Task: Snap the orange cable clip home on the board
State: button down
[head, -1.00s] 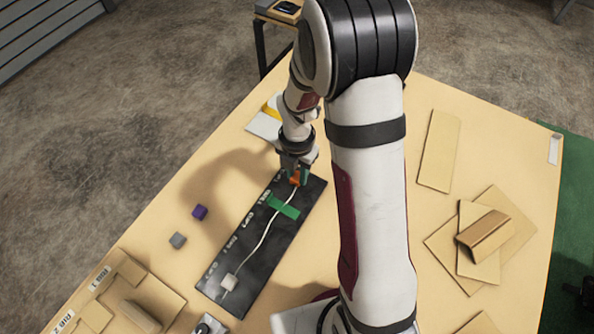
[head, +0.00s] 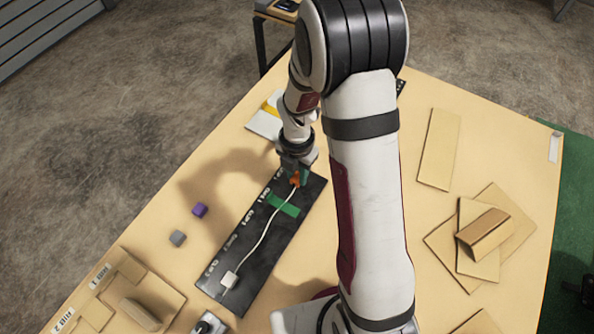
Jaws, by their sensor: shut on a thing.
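The black board (head: 262,262) lies on the table, with printed clip labels along its left edge. A white cable (head: 264,236) runs along it from a white block (head: 229,280) near the lower end up to the orange cable clip (head: 295,180) at the far end. A green piece (head: 284,205) lies across the board just below the clip. My gripper (head: 298,177) points down at the board's far end and is shut on the orange clip. The fingers partly hide the clip, so I cannot tell whether it is seated.
A purple cube (head: 200,210) and a grey cube (head: 178,238) sit left of the board. Flat tan boards and a brown block (head: 484,233) lie to the right, beyond my arm.

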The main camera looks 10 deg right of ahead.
jog(key=shift+f, duration=0.45)
dwell(0.4)
dwell(0.3)
jog(key=c, duration=0.6)
grip_release()
notch_tip(320, 180, up, 16)
jog(key=shift+f, duration=0.1)
